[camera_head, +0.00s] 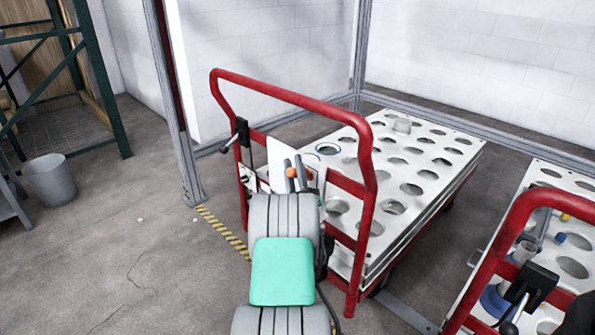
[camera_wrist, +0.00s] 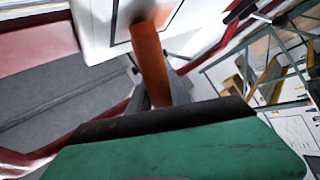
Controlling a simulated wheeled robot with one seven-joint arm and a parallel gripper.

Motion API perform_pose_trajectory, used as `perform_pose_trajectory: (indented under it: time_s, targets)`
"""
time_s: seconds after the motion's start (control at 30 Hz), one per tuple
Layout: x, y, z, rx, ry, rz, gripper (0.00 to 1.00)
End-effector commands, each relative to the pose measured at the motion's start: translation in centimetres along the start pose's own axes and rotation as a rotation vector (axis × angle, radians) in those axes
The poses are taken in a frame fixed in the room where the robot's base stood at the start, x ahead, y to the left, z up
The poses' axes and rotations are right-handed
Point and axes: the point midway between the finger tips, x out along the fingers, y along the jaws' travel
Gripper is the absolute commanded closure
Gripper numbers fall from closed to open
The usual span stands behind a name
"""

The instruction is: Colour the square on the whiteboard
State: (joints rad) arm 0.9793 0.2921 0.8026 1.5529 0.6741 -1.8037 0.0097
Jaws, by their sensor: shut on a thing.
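My gripper (camera_head: 299,172) is shut on an orange marker (camera_wrist: 150,62). The marker's orange end (camera_head: 292,173) shows between the fingers in the head view. In the wrist view, the marker reaches up from the grey fingers to the whiteboard (camera_wrist: 97,22). The whiteboard also shows as a tilted white panel (camera_head: 284,143) at the red cart handle, partly hidden by my arm. I cannot tell whether the tip touches the board. Most of the square is out of view.
A red handle (camera_head: 290,96) stands around the board, on a white cart (camera_head: 425,165) with round holes. A second cart with a red handle (camera_head: 513,222) is at the right. A grey bin (camera_head: 50,182) stands at the left. Open floor lies at the left front.

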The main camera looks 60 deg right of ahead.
Motion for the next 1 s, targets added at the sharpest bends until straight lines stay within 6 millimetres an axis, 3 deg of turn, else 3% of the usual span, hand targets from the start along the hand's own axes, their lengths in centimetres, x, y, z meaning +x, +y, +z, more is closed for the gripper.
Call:
perform_pose_trajectory:
  time_s: [0.63,1.0]
  targets:
    - [3.3,-3.7,0.1,0.000,0.002,0.000,1.00]
    - [3.0,-4.2,-0.2,0.000,0.001,0.002,1.00]
